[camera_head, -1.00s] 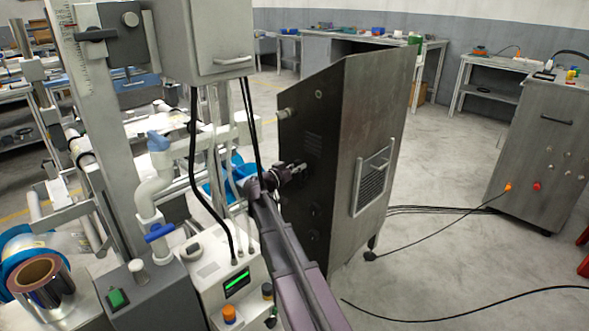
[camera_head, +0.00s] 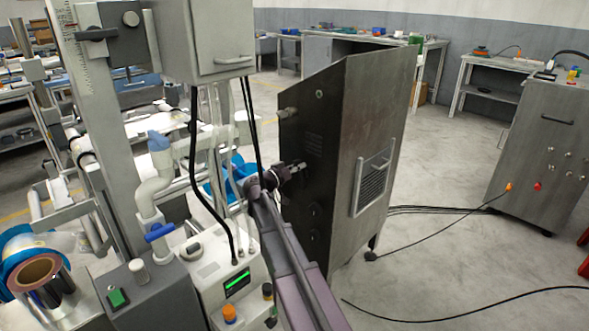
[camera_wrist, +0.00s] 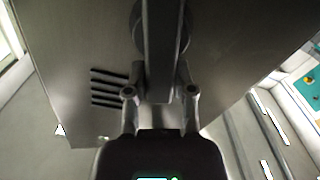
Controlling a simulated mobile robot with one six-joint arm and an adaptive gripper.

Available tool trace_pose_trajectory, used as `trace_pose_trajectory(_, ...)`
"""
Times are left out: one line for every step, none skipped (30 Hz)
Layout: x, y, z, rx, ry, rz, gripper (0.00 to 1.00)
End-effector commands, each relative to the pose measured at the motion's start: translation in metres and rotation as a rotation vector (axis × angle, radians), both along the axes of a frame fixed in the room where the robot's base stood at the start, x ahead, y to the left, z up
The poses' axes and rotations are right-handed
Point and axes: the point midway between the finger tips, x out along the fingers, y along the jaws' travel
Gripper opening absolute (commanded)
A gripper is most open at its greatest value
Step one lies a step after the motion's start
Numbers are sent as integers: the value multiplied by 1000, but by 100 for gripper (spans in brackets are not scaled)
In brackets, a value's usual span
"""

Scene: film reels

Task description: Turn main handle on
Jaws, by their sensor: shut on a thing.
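The main handle (camera_wrist: 160,35) is a dark grey bar on a round dark base, on the panel of a metal cabinet (camera_head: 375,120). In the wrist view the bar runs up and down the picture, between my two fingers. My gripper (camera_wrist: 160,80) is shut on the bar, with one finger on each side. In the head view my gripper (camera_head: 297,167) is small and dark at the cabinet's dark left face, and the handle is hard to make out there.
Vent slots (camera_wrist: 108,87) lie left of the handle. A machine with a white control box (camera_head: 225,280) and hanging black cables stands left of my arm. A second metal cabinet (camera_head: 545,150) stands at right. Black cables cross the floor; the floor between the cabinets is otherwise clear.

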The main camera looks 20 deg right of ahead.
Motion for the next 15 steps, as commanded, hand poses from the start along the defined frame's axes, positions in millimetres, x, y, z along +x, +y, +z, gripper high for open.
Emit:
trace_pose_trajectory(-3, -1, -2, 2, 14, -8, 0)
trace_pose_trajectory(-3, -1, -2, -2, 24, -8, 0)
trace_pose_trajectory(-3, 0, -3, -7, 39, -8, 0)
trace_pose_trajectory(-2, 0, -3, -11, 50, -8, 0)
trace_pose_trajectory(-2, 0, -3, -17, 64, -8, 0)
trace_pose_trajectory(-1, 0, -4, -23, 81, -8, 0)
trace_pose_trajectory(-1, 0, -4, -29, 97, -8, 0)
trace_pose_trajectory(0, 0, -4, -34, 112, -8, 0)
trace_pose_trajectory(0, 1, -5, -42, 137, -9, 0)
trace_pose_trajectory(1, 1, -5, -49, 156, -9, 0)
trace_pose_trajectory(1, 1, -5, -56, 174, -9, 0)
trace_pose_trajectory(2, 1, -6, -66, 204, -8, 0)
trace_pose_trajectory(3, 1, -6, -75, 227, -8, 0)
trace_pose_trajectory(4, 2, -7, -83, 252, -8, 0)
trace_pose_trajectory(4, 2, -8, -96, 285, -8, 0)
